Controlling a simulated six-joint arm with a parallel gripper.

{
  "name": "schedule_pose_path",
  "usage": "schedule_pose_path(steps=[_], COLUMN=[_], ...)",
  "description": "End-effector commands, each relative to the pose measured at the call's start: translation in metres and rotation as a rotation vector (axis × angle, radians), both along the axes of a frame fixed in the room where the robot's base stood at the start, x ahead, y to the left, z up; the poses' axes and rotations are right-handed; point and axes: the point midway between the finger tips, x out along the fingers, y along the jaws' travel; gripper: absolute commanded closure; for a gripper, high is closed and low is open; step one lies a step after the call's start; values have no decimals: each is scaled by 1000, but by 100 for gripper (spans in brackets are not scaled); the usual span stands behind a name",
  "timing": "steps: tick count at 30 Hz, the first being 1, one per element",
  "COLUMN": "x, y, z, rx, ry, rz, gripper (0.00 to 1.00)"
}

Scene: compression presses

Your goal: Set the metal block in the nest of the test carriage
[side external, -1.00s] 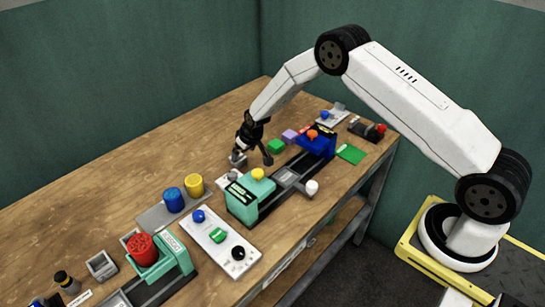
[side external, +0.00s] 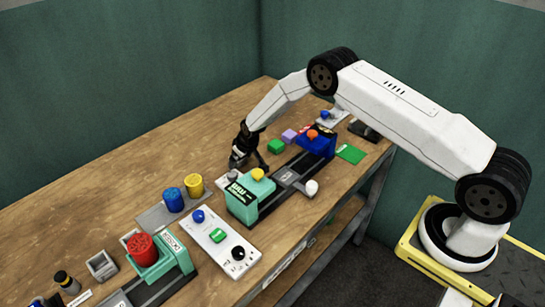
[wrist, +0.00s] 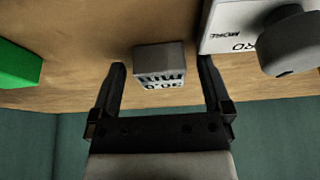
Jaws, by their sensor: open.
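The grey metal block (wrist: 158,60), with dark lettering on one face, lies on the wooden bench. In the wrist view it sits between the two fingers of my gripper (wrist: 161,70), with a gap on each side. In the side view my gripper (side external: 248,161) is low over the bench, behind the teal press (side external: 250,203), and largely hides the block. The fingers are open and hold nothing. The test carriage (side external: 289,177) is on the dark rail between the teal press and the blue press (side external: 316,146), with a white knob (side external: 311,187) at its near side.
A white plate with a grey knob (wrist: 290,40) is close beside my right finger in the wrist view. A green block (side external: 276,146) and a purple block (side external: 289,135) lie beyond my gripper. Blue (side external: 174,200) and yellow (side external: 194,185) cylinders stand left.

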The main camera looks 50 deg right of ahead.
Motion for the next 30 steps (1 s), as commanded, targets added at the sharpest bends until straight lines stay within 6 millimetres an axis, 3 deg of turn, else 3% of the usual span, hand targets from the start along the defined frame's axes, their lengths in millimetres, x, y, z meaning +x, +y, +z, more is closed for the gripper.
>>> schedule_pose_path(steps=[3, 12, 13, 23, 30], x=[0, 0, 0, 1, 1], y=[0, 0, 0, 0, 0], z=[0, 0, 0, 2, 14], rx=[0, 0, 0, 0, 0], ry=[0, 0, 0, -2, -3], rz=[0, 0, 0, 0, 0], gripper=[0, 95, 100, 100, 100])
